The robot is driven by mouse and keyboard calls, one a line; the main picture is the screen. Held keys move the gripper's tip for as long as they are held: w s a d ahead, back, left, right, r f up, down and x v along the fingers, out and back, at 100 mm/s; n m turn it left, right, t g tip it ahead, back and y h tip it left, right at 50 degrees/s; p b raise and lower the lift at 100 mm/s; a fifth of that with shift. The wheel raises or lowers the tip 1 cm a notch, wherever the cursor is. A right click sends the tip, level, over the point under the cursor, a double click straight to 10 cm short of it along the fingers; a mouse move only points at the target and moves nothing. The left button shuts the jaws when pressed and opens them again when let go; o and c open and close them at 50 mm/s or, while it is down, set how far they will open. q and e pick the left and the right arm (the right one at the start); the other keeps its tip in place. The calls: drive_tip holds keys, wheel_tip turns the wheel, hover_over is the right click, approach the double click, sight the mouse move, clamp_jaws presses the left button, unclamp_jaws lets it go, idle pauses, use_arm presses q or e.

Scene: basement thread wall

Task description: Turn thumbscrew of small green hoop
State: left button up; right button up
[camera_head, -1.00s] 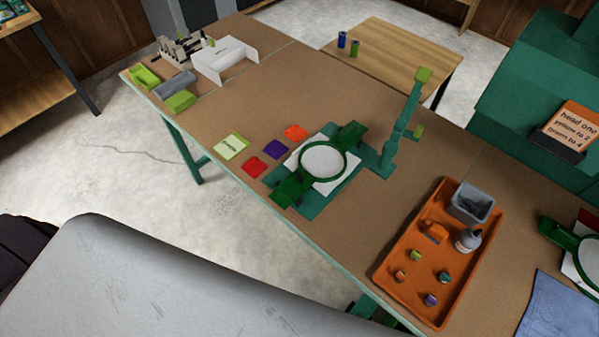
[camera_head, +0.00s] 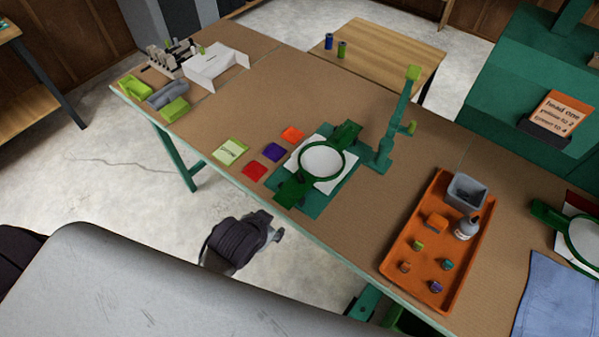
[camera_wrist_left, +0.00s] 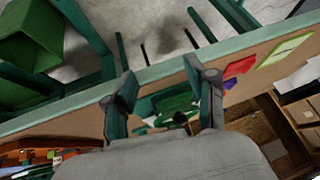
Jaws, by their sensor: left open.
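A green hoop (camera_head: 345,163) around a white disc lies on a white sheet and green base mid-table. Dark green blocks sit on its near-left (camera_head: 293,188) and far-right sides; I cannot make out which part is the thumbscrew. A second green hoop (camera_head: 567,229) is cut off at the right edge. In the left wrist view, my left gripper (camera_wrist_left: 160,86) is open and empty, its fingers framing green parts (camera_wrist_left: 175,104) with a small dark knob (camera_wrist_left: 180,118), apart from them as far as I can tell. A dark part of my left arm shows before the table's near edge in the head view.
An orange tray (camera_head: 408,255) with small items stands right of the middle hoop. A green upright stand (camera_head: 385,150) rises behind it. Red (camera_head: 254,171), purple (camera_head: 273,152) and orange cards lie left. The table's far-left middle is clear.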

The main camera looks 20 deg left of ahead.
use_arm(q)
drive_tip(key=w+r+t, duration=0.1)
drive_tip(key=w, duration=0.1)
drive_tip(key=w+d+r+m+t, duration=0.1)
drive_tip(key=w+r, duration=0.1)
drive_tip(key=w+d+r+t, duration=0.1)
drive_tip(key=w+r, duration=0.1)
drive_tip(key=shift+w+d, duration=0.1)
drive_tip(key=shift+w, duration=0.25)
drive_tip(key=w+d+r+m+t+h, duration=0.4)
drive_tip(key=w+d+r+m, duration=0.15)
drive_tip(key=r, duration=0.45)
drive_tip(key=w+d+r+m+t+h, duration=0.3)
drive_tip(key=w+d+r+m+t, duration=0.15)
drive_tip(key=d+r, duration=0.4)
drive_tip(key=s+d+r+m+g+h, duration=0.4)
drive_tip(key=d+m+g+h, duration=0.25)
drive_tip(key=m, duration=0.35)
drive_tip(key=s+d+r+m+g+h, duration=0.35)
drive_tip(key=d+m+g+h, duration=0.3)
drive_tip(key=m, duration=0.35)
drive_tip(key=m+g+y, duration=0.5)
drive_tip(key=m+y, duration=0.7)
drive_tip(key=y, duration=0.8)
approach(301, 176)
wheel_tip(301, 176, down, 8)
drive_tip(key=p, duration=0.4)
drive_tip(key=shift+w+r, duration=0.1)
drive_tip(key=shift+r, duration=0.1)
drive_tip(key=shift+f, duration=0.65)
